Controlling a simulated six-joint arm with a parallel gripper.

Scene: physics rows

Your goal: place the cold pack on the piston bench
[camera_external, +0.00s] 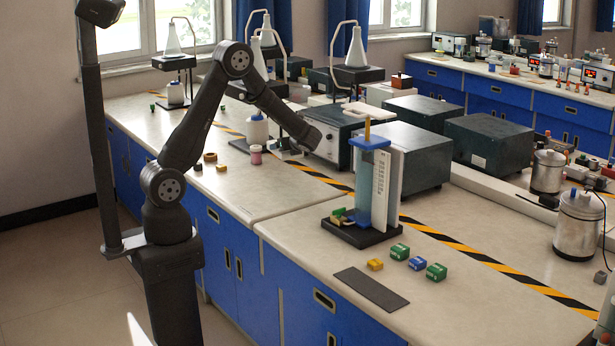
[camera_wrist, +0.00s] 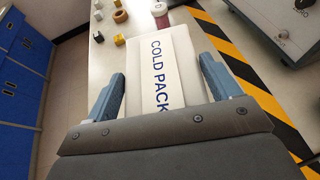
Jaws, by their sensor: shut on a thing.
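The cold pack (camera_wrist: 150,78) is a white, flat block with a band reading COLD PACK in blue letters. It lies between the two blue fingers of my gripper (camera_wrist: 165,72), which is shut on it. In the external view the end of my arm is over the worktop, left of the piston bench; I cannot make out the fingers or the pack there. The piston bench (camera_external: 352,238) has a black base, an upright blue block with a yellow rod on top, and a white scale panel. Small green and yellow pieces are on its base.
Green, blue and yellow small blocks (camera_external: 400,252) and a dark flat mat (camera_external: 371,289) lie in front of the bench. Grey instrument boxes (camera_external: 402,155) stand behind it. Striped tape (camera_external: 470,252) crosses the worktop.

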